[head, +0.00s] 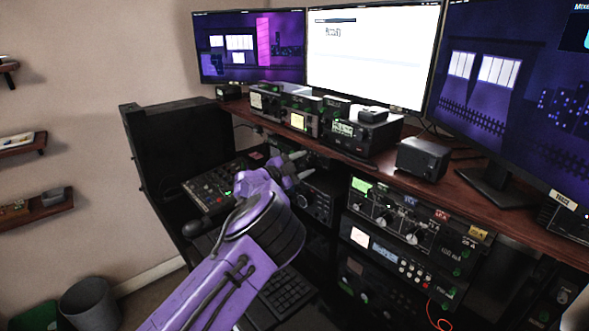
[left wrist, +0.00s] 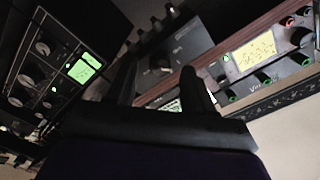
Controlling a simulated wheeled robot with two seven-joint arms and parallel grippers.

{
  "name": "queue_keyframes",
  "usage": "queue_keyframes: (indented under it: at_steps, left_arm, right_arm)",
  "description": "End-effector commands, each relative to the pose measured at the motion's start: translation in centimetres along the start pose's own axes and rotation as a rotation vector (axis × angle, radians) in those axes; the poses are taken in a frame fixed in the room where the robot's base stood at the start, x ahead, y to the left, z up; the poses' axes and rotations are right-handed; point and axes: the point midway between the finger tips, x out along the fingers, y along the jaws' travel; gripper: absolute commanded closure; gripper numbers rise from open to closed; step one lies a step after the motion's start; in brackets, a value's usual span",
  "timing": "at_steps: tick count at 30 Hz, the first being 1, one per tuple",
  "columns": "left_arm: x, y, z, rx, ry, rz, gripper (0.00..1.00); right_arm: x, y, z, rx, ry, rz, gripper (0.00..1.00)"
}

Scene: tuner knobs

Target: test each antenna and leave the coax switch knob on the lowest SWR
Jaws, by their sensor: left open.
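My left gripper (head: 291,166) is open, in front of the dark equipment under the desk shelf. In the left wrist view its two dark fingers (left wrist: 160,85) stand apart with nothing held between them. Beyond them is a dark grey box (left wrist: 190,48) with a round knob (left wrist: 161,62); I cannot tell whether this is the coax switch. A tuner-like unit (head: 405,222) with a lit green meter (head: 362,186) and several knobs is right of my gripper. No SWR value is legible. My right gripper is not clearly seen.
Radios with lit displays (head: 299,120) line the wooden shelf (head: 470,178), beside a small black box (head: 422,157). Monitors (head: 370,55) stand behind. A mixer (head: 212,190) and a keyboard (head: 287,292) lie around my left arm. A lower unit (head: 385,257) sits under the tuner-like unit.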

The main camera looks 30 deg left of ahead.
Motion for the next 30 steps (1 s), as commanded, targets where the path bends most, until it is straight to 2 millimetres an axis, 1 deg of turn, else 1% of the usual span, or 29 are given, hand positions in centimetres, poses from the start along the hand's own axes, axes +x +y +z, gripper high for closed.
queue_keyframes:
  at_steps: [1, 6, 9, 12, 16, 30]
  left_arm:
    - [-0.9, 0.1, 0.2, 0.001, -0.003, -0.002, 0.47]
    - [-5.1, 0.2, 0.3, 0.001, -0.002, -0.004, 0.47]
    - [-7.2, 0.2, 0.2, 0.002, -0.002, -0.003, 0.47]
    - [-8.6, 0.1, 0.1, 0.002, 0.0, -0.002, 0.47]
    - [-9.3, 0.0, 0.0, 0.001, 0.001, -0.001, 0.47]
    - [-9.3, 0.0, 0.0, 0.001, 0.001, -0.001, 0.47]
  right_arm:
    - [0.6, -0.1, 0.2, 0.0, 0.0, 0.0, 1.0]
    - [1.9, -0.2, 0.8, 0.0, 0.0, 0.0, 1.0]
    - [2.4, -0.2, 1.0, 0.0, 0.0, 0.0, 1.0]
    - [2.6, -0.2, 1.1, 0.0, 0.0, 0.0, 1.0]
    - [2.7, -0.2, 1.1, 0.0, 0.0, 0.0, 1.0]
    - [2.6, -0.2, 1.1, 0.0, 0.0, 0.0, 1.0]
